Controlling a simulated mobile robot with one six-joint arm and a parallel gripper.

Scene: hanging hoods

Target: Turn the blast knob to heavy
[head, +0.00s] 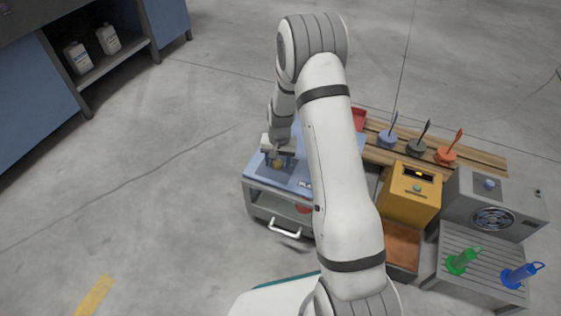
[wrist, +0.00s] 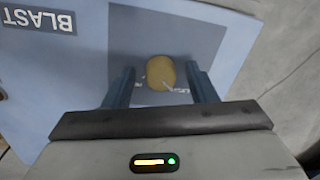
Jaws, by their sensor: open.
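The blast knob (wrist: 161,71) is a round tan-yellow knob on a dark grey square panel, with a BLAST label (wrist: 38,20) upside down at the upper left of the wrist view. A short pale pointer mark shows at its lower right edge. Small lettering beside the knob is partly covered and too small to read surely. In the head view the knob (head: 277,163) sits on top of the blue-topped cabinet (head: 315,165). My gripper (wrist: 160,80) is open over it, its two blue fingers on either side of the knob, with visible gaps.
To the right stand a yellow box (head: 411,192), a grey unit with a fan (head: 515,193), and a slatted grey stand (head: 468,262) with green and blue tools. Several tools stand on a wooden slatted rack (head: 484,160) behind. The floor at left is clear.

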